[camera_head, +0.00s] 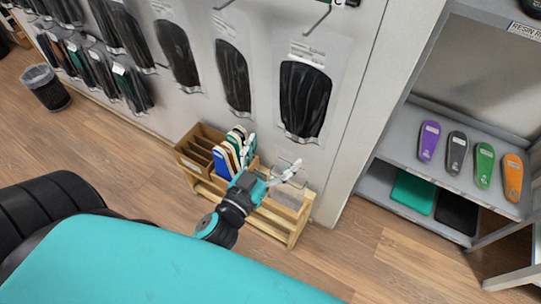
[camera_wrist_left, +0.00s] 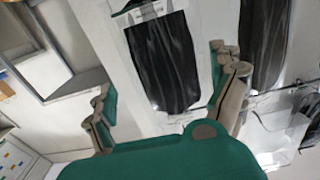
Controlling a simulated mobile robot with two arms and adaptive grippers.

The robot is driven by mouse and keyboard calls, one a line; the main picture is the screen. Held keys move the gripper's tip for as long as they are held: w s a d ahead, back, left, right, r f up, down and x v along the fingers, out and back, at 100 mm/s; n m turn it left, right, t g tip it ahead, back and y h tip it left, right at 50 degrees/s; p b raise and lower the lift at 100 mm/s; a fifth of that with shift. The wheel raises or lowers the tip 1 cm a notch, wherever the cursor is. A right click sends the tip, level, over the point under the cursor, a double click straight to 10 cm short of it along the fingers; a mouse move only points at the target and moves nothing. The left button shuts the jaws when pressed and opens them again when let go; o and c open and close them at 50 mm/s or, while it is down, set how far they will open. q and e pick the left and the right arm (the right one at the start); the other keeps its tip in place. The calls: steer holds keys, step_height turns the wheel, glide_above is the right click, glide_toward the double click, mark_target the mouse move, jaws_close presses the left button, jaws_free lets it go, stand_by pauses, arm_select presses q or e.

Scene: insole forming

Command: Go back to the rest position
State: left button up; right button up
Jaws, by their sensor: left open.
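My left gripper (camera_head: 273,152) is open and empty in the head view, with its two fingers spread wide. It is in front of the wall, above the wooden rack (camera_head: 243,217) in the picture. In the left wrist view the open fingers of the left gripper (camera_wrist_left: 162,72) frame a hanging black insole pack (camera_wrist_left: 165,60), with nothing between them. I cannot tell how far the gripper is from the rack. My right gripper is not in view.
Insoles in several colours (camera_head: 229,160) stand in the rack, close to my left gripper in the picture. Packs of black insoles (camera_head: 304,97) hang on the wall. A grey shelf (camera_head: 398,150) at right carries coloured insoles. A bin (camera_head: 47,90) stands far left. Wooden floor is clear between.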

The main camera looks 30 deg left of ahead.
arm_select(q)
steer(key=shift+s+a, duration=0.1)
steer(key=shift+s, duration=0.45)
steer(key=s+d+f+g, duration=0.1)
steer(key=s+f+g, duration=0.2)
steer(key=f, duration=0.9)
steer(key=s+f+g, duration=0.3)
steer(key=f, duration=0.9)
steer(key=s+d+f+g, duration=0.1)
steer(key=s+f+g, duration=0.2)
steer(key=f, duration=0.8)
steer(key=s+a+f+m+g, duration=0.1)
steer(key=s+a+f+g, duration=0.2)
steer(key=s+f, duration=0.6)
steer(key=s+a+f+g+y, duration=0.1)
steer(key=s+a+f+g, duration=0.2)
steer(key=s+f, duration=0.6)
steer(key=s+g, duration=0.2)
steer(key=s, duration=0.3)
steer(key=shift+s+a+m, duration=0.15)
steer(key=shift+m, duration=0.25)
